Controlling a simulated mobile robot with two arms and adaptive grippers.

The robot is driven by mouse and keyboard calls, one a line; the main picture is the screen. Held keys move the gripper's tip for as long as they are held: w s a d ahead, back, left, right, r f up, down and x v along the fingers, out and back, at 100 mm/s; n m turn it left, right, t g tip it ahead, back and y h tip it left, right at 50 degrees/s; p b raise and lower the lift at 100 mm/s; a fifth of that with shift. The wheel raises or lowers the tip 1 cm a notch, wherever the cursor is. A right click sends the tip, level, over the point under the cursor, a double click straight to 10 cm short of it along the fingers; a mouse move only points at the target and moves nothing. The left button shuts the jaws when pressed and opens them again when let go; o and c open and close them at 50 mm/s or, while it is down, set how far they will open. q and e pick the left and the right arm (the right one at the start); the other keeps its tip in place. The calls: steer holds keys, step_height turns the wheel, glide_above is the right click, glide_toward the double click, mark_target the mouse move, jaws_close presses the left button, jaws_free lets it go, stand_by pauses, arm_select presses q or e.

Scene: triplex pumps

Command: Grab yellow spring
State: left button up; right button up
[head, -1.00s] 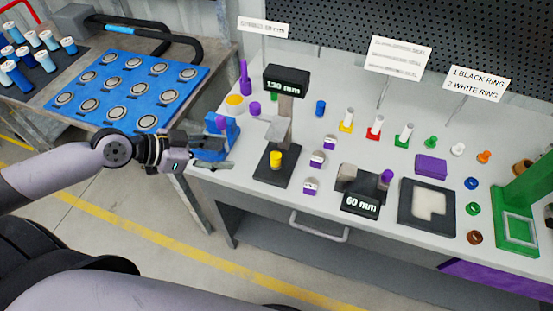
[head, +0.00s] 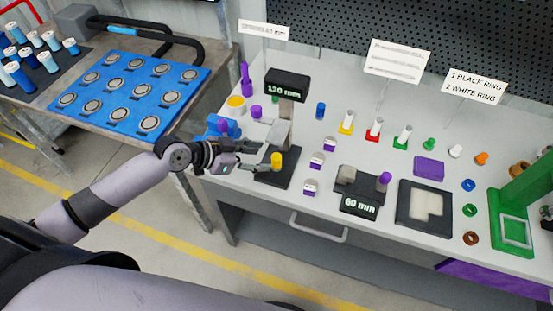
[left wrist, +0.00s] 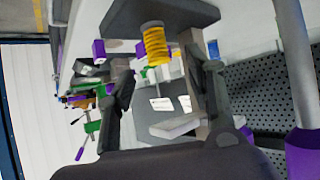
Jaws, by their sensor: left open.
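The yellow spring (head: 277,161) stands upright on the dark base (head: 283,180) of the stand marked 120 mm (head: 287,84). In the left wrist view the spring (left wrist: 156,45) shows coiled yellow turns and a dark end, just beyond and between the fingertips. My left gripper (head: 262,158) is open and empty, reaching in from the left close beside the spring. Its two fingers (left wrist: 166,78) are spread on either side of it in the wrist view. I cannot tell whether either finger touches it. My right gripper is not in view.
A blue fixture (head: 222,126) lies behind my left wrist. A tall purple part (head: 246,78) and small purple-and-white pieces (head: 311,187) stand nearby. The 60 mm stand (head: 358,204) is to the right. Small coloured parts and a dark tray (head: 409,224) occupy the table's right side.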

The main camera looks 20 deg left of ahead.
mark_target(275, 157)
arm_select(q)
steer(key=shift+w+d+p, duration=0.3)
steer(key=shift+d, duration=0.05)
steer(key=p+x, duration=0.1)
steer(key=x, duration=0.2)
steer(key=shift+w+d, duration=0.1)
steer(key=shift+d, duration=0.15)
steer(key=shift+w+d+f+p, duration=0.2)
steer(key=shift+f+p, duration=0.1)
steer(key=shift+f, duration=0.05)
steer(key=shift+c, duration=0.5)
steer(key=c, duration=1)
steer(key=shift+c, duration=0.2)
steer(key=shift+r, duration=0.1)
